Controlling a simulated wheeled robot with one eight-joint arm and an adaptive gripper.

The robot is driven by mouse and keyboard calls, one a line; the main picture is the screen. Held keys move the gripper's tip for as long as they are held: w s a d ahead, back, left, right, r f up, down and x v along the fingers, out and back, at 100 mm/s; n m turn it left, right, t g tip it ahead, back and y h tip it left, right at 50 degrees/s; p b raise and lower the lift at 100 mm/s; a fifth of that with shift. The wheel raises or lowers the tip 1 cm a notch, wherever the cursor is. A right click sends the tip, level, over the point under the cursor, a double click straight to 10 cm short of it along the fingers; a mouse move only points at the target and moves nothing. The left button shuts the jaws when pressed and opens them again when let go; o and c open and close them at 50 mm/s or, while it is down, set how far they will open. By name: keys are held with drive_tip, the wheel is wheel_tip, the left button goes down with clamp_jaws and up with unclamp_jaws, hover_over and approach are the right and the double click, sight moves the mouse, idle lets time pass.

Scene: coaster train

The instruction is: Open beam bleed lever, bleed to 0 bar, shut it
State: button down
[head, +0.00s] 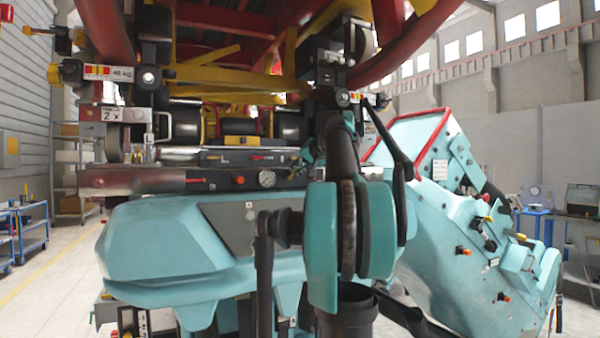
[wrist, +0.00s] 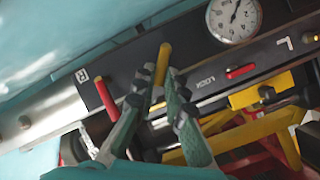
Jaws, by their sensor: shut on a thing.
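In the wrist view, my gripper (wrist: 163,82) has its two teal fingers closed around a small yellow lever (wrist: 163,60) on a dark panel (wrist: 205,52). The lever's tip shows beyond the fingertips. I cannot read a label that names it as the bleed lever. A round white pressure gauge (wrist: 234,18) sits at the top right of the lever, its dark needle slanting up; the value is too small to read.
Red levers sit on both sides, one left of my fingers (wrist: 107,100) and one to the right (wrist: 240,71) by a "LOCK" marking. Yellow bars (wrist: 235,138) lie close below. In the head view, the coaster train's red and yellow frame (head: 232,18) hangs above the teal body (head: 165,235).

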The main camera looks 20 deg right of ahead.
drive_tip(key=shift+a+r+n+h, duration=0.2)
drive_tip(key=shift+a+n+h, duration=0.65)
drive_tip(key=shift+n, duration=0.25)
drive_tip(key=shift+a+n+h, duration=0.45)
drive_tip(key=shift+n+h, duration=0.5)
drive_tip(key=shift+n, duration=0.25)
drive_tip(key=c, duration=1.6)
unclamp_jaws()
drive_tip(key=shift+s, duration=0.1)
drive_tip(key=v, duration=1.2)
drive_tip(key=shift+a+f, duration=0.1)
drive_tip(key=shift+f, duration=0.05)
